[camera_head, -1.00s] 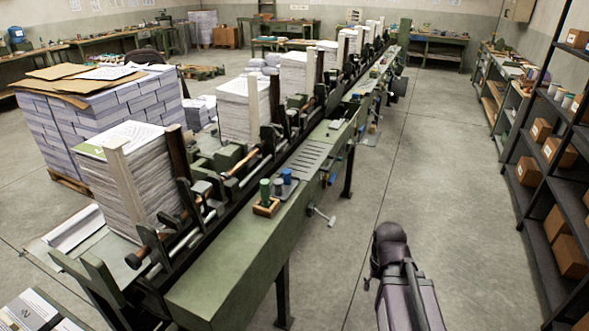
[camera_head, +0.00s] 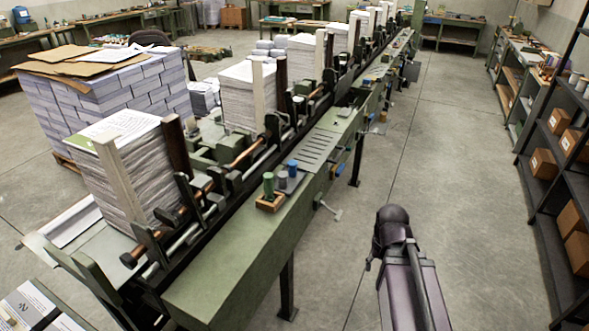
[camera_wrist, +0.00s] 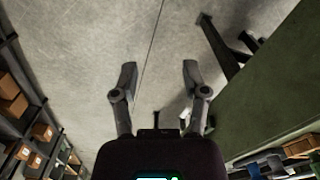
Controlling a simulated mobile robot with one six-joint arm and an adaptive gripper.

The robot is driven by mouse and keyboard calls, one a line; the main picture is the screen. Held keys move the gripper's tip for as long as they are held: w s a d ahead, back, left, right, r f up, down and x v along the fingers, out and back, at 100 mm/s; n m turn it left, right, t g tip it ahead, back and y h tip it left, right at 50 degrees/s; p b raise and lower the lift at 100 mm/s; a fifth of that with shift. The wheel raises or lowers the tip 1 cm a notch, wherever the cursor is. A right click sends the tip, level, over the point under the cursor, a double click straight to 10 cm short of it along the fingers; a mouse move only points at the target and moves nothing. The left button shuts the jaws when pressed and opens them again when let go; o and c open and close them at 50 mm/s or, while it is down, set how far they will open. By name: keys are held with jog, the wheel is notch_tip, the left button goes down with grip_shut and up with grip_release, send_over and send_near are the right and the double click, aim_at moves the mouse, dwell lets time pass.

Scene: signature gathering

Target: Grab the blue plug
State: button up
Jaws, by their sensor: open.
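The blue plug (camera_head: 292,167) is a small blue cylinder standing upright on the green machine bench (camera_head: 235,250). It is the rightmost of a short row, beside a grey plug (camera_head: 282,180) and a green plug (camera_head: 268,185). The green plug stands at a small wooden block (camera_head: 270,203). My gripper (camera_wrist: 158,78) shows in the wrist view with its two fingers apart and nothing between them, over the concrete floor. In the head view my arm is at lower right, well to the right of the bench, and the fingers are not visible there.
The green bench side also shows at the right of the wrist view (camera_wrist: 270,95). A dark shelf with cardboard boxes (camera_head: 545,165) stands at the right. Tall paper stacks (camera_head: 120,175) line the machine's left side. The floor aisle (camera_head: 470,200) between bench and shelf is clear.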

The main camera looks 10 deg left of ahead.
jog(key=shift+o, duration=1.1)
jog(key=m+t+y+b, duration=0.6)
jog(key=m+t+y, duration=0.35)
jog(key=m, duration=1.85)
send_near(294, 171)
jog(key=shift+v, duration=1.1)
jog(key=shift+f, duration=0.15)
jog(key=b+x, duration=0.3)
jog(key=x, duration=0.4)
jog(key=shift+w+a+f, duration=0.15)
jog(key=shift+w, duration=0.1)
jog(key=shift+w+a+f, duration=0.1)
jog(key=shift+w+a, duration=0.15)
jog(key=shift+a, duration=0.1)
jog(key=shift+w+b, duration=0.1)
jog(key=shift+b, duration=0.2)
